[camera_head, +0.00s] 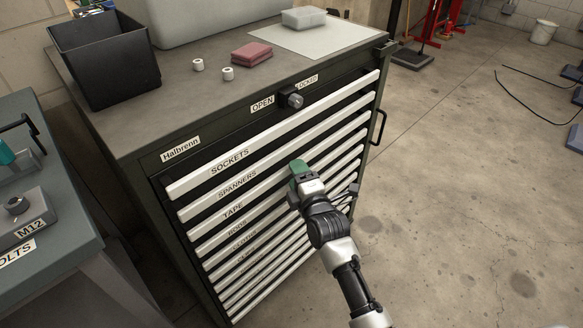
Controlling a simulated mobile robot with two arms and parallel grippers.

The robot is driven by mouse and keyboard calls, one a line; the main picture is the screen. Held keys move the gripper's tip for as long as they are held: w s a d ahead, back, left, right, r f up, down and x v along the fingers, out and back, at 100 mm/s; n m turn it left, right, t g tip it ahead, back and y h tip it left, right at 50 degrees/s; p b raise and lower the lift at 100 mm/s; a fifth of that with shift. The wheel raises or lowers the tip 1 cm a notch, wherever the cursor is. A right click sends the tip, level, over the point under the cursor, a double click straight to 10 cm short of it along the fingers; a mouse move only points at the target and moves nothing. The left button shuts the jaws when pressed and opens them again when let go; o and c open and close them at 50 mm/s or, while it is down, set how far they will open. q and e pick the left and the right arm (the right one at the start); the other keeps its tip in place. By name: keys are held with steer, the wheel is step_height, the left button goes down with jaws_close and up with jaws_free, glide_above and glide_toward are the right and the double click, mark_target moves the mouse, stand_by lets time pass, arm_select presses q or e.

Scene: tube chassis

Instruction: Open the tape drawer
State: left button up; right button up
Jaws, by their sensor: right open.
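The dark tool cabinet (135,152) stands in the middle with a stack of drawers with long pale handle strips. The tape drawer (233,210), labelled TAPE, is third from the top, below SOCKETS (229,161) and SPANNERS (237,184). Its front looks level with its neighbours, so it appears closed. My right gripper (309,184) is open and empty in front of the upper drawers, right of the labels. It hides part of the strips there; I cannot tell whether it touches one. My left gripper is out of view.
A lock knob (292,100) sits between OPEN and LOCKED labels above the drawers. A black bin (108,62), two small white pieces, a red block (251,53) and a grey box (304,17) stand on top. A bench (72,255) is at left; floor at right is mostly clear.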

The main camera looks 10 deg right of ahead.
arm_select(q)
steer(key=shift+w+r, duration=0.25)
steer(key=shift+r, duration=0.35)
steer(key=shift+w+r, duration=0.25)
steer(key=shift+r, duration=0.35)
arm_select(e)
steer(key=shift+w+a, duration=0.2)
steer(key=shift+w, duration=0.8)
steer(key=shift+w+a, duration=0.2)
steer(key=shift+w, duration=0.75)
jaws_close()
